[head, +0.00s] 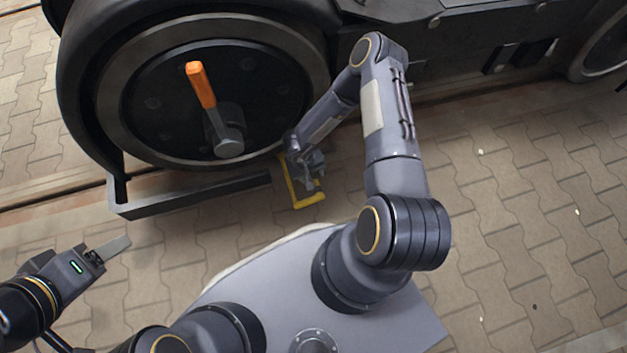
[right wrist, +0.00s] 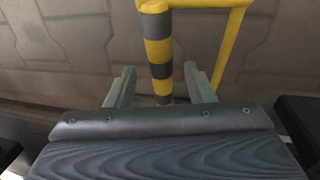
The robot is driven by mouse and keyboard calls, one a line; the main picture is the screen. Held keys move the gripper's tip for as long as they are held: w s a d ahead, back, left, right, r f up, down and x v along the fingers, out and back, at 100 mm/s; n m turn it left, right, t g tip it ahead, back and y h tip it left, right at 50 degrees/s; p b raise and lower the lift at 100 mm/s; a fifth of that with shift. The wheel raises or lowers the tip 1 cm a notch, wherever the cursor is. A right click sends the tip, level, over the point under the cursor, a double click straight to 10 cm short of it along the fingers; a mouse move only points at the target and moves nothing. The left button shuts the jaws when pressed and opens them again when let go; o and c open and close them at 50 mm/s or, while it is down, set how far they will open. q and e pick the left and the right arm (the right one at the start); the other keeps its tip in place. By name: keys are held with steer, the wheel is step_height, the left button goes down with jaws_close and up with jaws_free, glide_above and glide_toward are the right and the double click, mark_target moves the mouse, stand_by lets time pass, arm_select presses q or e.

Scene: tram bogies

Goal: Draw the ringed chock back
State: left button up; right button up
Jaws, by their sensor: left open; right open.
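A yellow bar frame (head: 308,200) stands low beside the big wheel's right side, and I take it for the chock's handle. The chock's body is not clearly visible; my right arm and the wheel cover that spot. My right gripper (head: 314,176) is open at the frame. In the right wrist view its fingers (right wrist: 160,86) stand either side of the banded bar, with gaps. My left gripper (head: 113,248) is open and empty above the paving.
The big dark wheel (head: 165,95) carries an orange-handled lever (head: 201,85). A dark low bar (head: 195,194) runs in front of it. The bogie frame (head: 460,40) extends right to another wheel (head: 603,45). Paving (head: 520,220) at right is clear.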

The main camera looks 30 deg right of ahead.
steer(key=f, duration=0.1)
steer(key=f+b, duration=0.1)
steer(key=f, duration=0.1)
steer(key=d+f+b, duration=0.1)
steer(key=f, duration=0.1)
steer(key=shift+a+r, duration=0.1)
jaws_close()
